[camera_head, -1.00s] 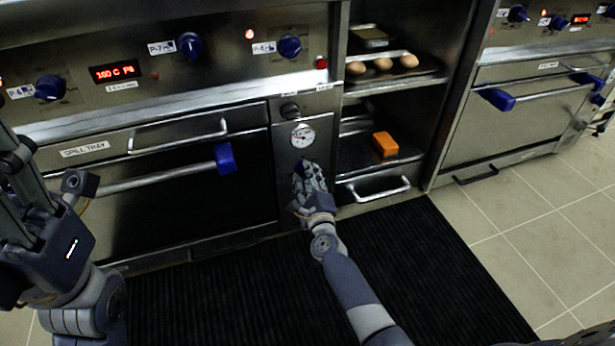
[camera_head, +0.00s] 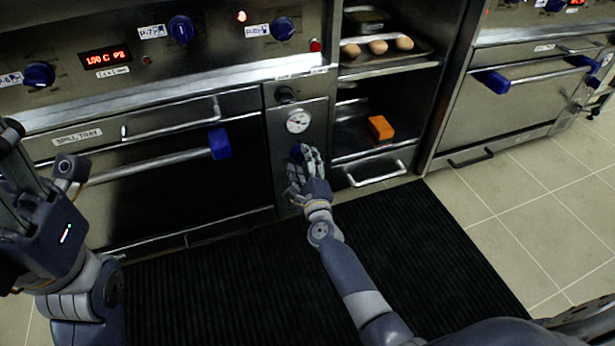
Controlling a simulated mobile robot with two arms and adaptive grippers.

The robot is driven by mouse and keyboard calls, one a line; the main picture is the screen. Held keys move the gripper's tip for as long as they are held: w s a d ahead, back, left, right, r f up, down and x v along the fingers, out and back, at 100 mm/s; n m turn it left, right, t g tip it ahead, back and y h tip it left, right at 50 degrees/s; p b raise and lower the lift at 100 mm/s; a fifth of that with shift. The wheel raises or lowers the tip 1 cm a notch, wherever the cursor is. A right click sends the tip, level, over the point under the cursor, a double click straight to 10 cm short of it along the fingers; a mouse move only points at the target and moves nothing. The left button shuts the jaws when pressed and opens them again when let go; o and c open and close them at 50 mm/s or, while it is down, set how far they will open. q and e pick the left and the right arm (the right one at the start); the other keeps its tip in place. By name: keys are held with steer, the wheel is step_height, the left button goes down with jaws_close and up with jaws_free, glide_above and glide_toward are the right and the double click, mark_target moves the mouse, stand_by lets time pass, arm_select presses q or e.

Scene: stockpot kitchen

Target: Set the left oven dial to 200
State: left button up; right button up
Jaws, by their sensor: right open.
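A blue dial (camera_head: 297,152), mostly hidden by my right gripper's fingers, sits on the narrow steel panel right of the left oven's door.
Several blue knobs, including one (camera_head: 181,29), and a red display (camera_head: 105,57) line the upper panel. The oven handle (camera_head: 150,165) sticks out left of my right gripper. Eggs (camera_head: 378,47) and an orange block (camera_head: 380,127) are on shelves to the right. A black mat (camera_head: 220,290) covers the floor.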

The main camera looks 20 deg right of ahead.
steer(key=s+a, duration=0.1)
steer(key=s, duration=1)
